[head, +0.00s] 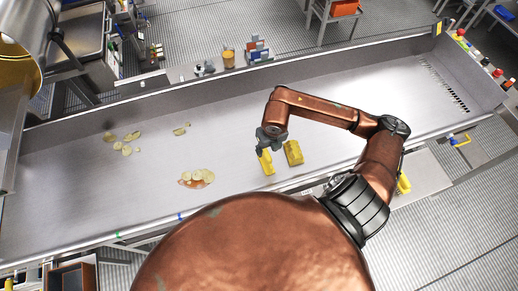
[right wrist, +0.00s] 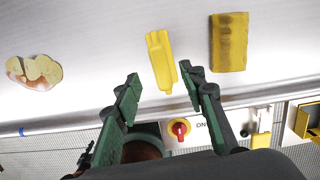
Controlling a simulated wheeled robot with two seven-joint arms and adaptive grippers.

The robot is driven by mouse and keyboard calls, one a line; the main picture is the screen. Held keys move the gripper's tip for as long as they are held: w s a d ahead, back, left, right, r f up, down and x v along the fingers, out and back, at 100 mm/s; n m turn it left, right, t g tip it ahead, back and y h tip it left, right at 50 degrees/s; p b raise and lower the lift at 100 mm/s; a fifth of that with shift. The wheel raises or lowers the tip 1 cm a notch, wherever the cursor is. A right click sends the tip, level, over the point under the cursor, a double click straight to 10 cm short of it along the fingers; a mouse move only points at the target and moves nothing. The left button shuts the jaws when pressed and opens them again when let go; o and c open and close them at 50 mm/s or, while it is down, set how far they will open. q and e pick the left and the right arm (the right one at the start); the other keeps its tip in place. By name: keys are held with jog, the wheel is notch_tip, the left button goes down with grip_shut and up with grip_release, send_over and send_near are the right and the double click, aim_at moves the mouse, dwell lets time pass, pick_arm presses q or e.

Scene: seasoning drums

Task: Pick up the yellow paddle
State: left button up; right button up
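The yellow paddle (head: 266,163), bright yellow with a ridged top edge, lies in the long grey trough (head: 80,173). My right gripper (head: 268,146) is over its far end in the head view. In the right wrist view the paddle (right wrist: 159,58) shows beyond and between the two green-black fingertips of the right gripper (right wrist: 160,83). The fingers are spread wide with nothing between them, so it is open and empty. I cannot tell the exact height of the gripper above the paddle. My left gripper is out of view.
A darker yellow sponge-like block (head: 293,153) lies close to the right of the paddle; it also shows in the right wrist view (right wrist: 229,45). A chip pile (head: 197,177) lies to the left. The trough's near rim (right wrist: 80,117) runs close by, with a red knob (right wrist: 180,129) outside it.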

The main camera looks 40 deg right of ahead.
aim_at(267, 154)
jog(key=shift+w+f, duration=0.1)
jog(key=shift+f, duration=1.15)
jog(key=f+p, duration=0.1)
jog(key=f, duration=0.3)
jog(key=shift+w+f+p, duration=0.2)
jog(key=shift+p, duration=0.15)
jog(key=shift+d+f, duration=0.1)
jog(key=shift+f, duration=0.25)
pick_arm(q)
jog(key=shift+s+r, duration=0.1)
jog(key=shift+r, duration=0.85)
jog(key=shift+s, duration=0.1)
pick_arm(e)
jog(key=c, duration=0.5)
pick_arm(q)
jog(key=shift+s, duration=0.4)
pick_arm(e)
grip_shut()
